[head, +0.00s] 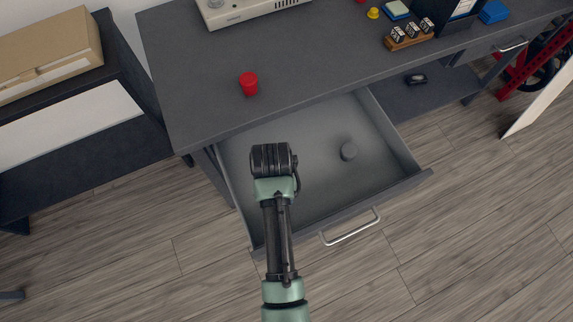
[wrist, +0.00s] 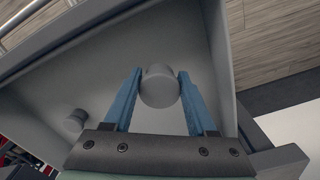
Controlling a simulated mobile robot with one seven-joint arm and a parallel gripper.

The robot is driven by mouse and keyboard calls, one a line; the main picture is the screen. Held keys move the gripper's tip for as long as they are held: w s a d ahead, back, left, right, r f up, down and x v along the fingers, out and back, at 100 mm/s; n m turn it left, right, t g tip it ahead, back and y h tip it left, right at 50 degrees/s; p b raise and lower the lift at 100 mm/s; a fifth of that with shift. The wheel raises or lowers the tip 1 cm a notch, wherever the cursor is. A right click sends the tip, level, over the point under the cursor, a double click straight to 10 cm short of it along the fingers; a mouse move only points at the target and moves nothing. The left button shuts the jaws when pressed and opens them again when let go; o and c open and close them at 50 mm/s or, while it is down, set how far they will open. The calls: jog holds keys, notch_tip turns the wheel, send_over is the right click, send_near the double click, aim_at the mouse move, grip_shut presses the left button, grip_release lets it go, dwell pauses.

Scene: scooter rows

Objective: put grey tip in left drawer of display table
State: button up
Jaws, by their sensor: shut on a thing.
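The left drawer (head: 318,187) of the dark display table (head: 200,75) is pulled open; its grey inside also fills much of the wrist view (wrist: 180,40). My gripper (wrist: 160,80) has two blue fingers, shut on a round grey tip (wrist: 160,90) over the drawer floor. I cannot tell whether the tip touches the floor. In the head view my arm hides the fingers and this tip. A second small grey round piece (head: 348,151) stands in the drawer; it also shows at the left of the wrist view (wrist: 75,121).
A red cup-like piece (head: 249,84) stands on the tabletop above the drawer. Farther right are a wooden holder (head: 408,41), a yellow piece (head: 373,13) and a blue box (head: 493,11). A shut drawer's handle (head: 511,47) shows at right. A cardboard box (head: 50,55) is at left.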

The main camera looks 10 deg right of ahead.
jog(key=shift+f+b, duration=0.8)
jog(key=shift+f, duration=2.75)
jog(key=shift+f, duration=0.2)
jog(key=o, duration=1.3)
jog(key=shift+o, duration=0.2)
jog(key=shift+r, duration=0.15)
